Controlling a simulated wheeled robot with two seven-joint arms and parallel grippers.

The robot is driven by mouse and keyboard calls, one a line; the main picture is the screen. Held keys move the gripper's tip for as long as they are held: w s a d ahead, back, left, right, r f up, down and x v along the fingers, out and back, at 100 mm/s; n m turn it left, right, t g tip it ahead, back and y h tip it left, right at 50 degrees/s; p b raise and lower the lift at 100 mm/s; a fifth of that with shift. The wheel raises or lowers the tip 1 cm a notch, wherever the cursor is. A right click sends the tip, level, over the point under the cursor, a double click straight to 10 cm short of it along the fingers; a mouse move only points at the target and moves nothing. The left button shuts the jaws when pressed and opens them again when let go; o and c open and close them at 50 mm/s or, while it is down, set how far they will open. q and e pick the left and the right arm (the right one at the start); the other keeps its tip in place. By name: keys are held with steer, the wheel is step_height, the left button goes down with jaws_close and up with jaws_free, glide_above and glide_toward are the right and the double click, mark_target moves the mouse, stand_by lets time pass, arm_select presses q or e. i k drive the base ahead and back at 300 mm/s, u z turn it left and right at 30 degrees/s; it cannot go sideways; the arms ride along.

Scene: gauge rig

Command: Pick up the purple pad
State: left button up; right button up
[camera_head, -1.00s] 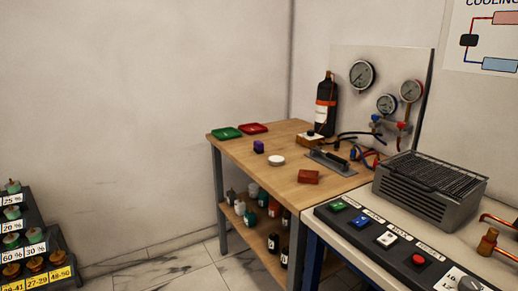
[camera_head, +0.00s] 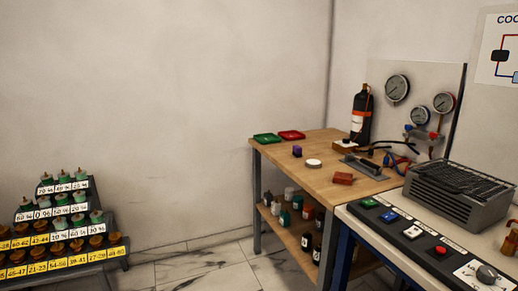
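The purple pad (camera_head: 297,152) is a small dark purple block. It rests on the wooden table (camera_head: 330,180), left of the middle of the top, in front of the green and red trays and just left of a white round disc. Neither of my grippers shows in the head view, so nothing is seen near the pad.
A black bottle (camera_head: 361,115) stands behind. A button panel (camera_head: 410,235) adjoins at right.

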mark_target(297, 150)
steer(key=u, duration=0.8)
steer(key=i, duration=2.2)
steer(key=z, duration=0.85)
steer(key=i, duration=1.35)
steer(key=z, duration=1.25)
